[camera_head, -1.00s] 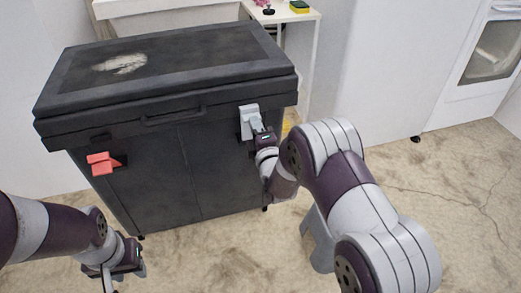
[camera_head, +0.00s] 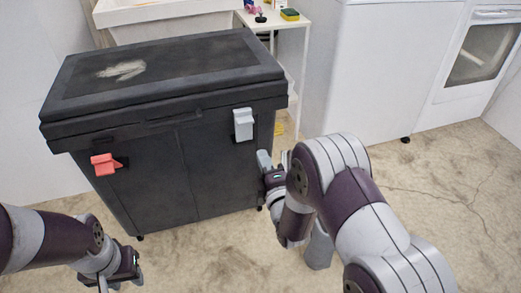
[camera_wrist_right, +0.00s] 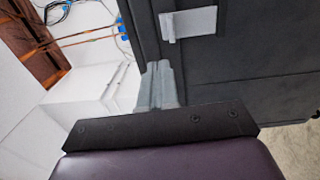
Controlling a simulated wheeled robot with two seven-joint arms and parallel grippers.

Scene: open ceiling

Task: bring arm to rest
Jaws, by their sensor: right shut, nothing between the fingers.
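My right gripper (camera_head: 264,160) is in front of the right side of a dark cabinet (camera_head: 160,180), below a pale grey latch-like piece (camera_head: 243,124) on its front. The gripper is apart from that piece. In the right wrist view its fingers (camera_wrist_right: 158,85) are together with nothing between them, and the grey piece (camera_wrist_right: 190,24) is above and to the right. My left gripper (camera_head: 121,284) is at the lower left, in front of the cabinet. Its two fingers are spread apart and empty, and the tips reach near the bottom edge of the picture.
The cabinet has a lid (camera_head: 165,68) that is closed, and a red piece (camera_head: 104,164) on its front left. A white table (camera_head: 290,22) with a sponge (camera_head: 290,14) stands behind it. White appliances are at the right. The floor (camera_head: 430,190) at the right is clear.

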